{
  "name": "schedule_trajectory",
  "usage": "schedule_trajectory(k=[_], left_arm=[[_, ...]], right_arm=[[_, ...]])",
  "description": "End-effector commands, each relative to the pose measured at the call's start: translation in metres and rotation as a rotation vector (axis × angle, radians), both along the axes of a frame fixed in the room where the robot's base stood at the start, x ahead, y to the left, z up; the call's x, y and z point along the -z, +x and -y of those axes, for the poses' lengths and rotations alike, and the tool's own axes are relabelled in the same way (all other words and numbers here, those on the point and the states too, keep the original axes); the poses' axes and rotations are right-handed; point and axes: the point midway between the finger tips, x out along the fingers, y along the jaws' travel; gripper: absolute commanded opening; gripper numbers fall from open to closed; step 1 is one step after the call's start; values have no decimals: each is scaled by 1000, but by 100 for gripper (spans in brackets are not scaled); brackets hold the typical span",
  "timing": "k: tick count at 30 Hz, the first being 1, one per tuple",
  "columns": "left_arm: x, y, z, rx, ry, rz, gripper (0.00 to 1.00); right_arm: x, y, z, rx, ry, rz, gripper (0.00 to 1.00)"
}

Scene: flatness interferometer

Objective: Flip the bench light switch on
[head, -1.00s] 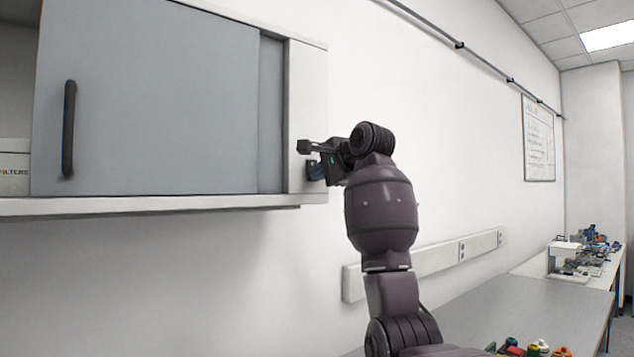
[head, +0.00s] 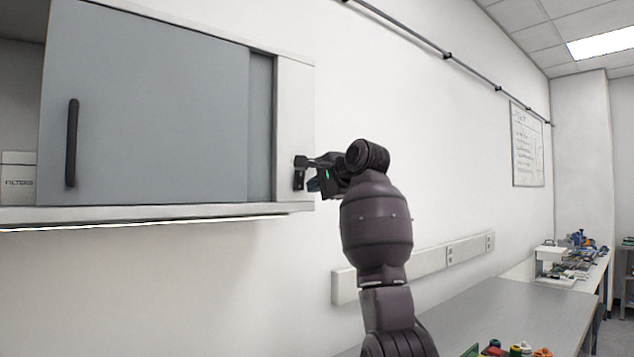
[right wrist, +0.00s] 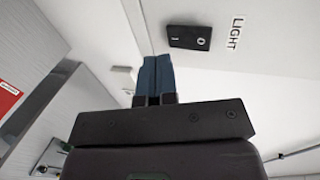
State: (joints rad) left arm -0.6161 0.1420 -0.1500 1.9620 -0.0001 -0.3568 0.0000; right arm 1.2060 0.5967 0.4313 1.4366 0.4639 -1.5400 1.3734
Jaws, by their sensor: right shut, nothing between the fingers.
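The bench light switch (right wrist: 190,36) is a black rocker marked I and O on a white panel in the right wrist view, beside the LIGHT label (right wrist: 236,30). In the head view the switch (head: 299,181) is a small dark shape on the cabinet's white end panel, partly hidden by my wrist. My right gripper (right wrist: 158,62) has its blue fingers shut and empty, just beside the switch and seemingly apart from it. In the head view it (head: 313,185) shows right of the switch. A bright strip of light (head: 150,224) glows under the cabinet. My left gripper is out of view.
The wall cabinet has a grey sliding door (head: 150,110) with a dark handle (head: 72,143). A FILTERS box (head: 19,180) stands in its open left part. A power rail (head: 420,263) runs along the wall above the bench (head: 500,312).

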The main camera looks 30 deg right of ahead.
Motion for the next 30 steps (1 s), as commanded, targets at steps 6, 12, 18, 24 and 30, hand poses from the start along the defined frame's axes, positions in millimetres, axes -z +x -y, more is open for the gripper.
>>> schedule_trajectory(k=[6, 12, 18, 24, 30], left_arm=[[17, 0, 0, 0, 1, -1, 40], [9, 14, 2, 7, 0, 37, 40], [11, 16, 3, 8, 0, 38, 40], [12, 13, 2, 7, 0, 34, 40], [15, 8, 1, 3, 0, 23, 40]], right_arm=[[-7, -47, 4, 1, -2, 7, 0], [-13, -79, 7, 2, -1, 5, 0], [-17, -95, 8, 1, -1, 4, 0], [-18, -98, 8, 0, 0, 4, 0], [-18, -98, 8, 1, 0, 3, 0]])
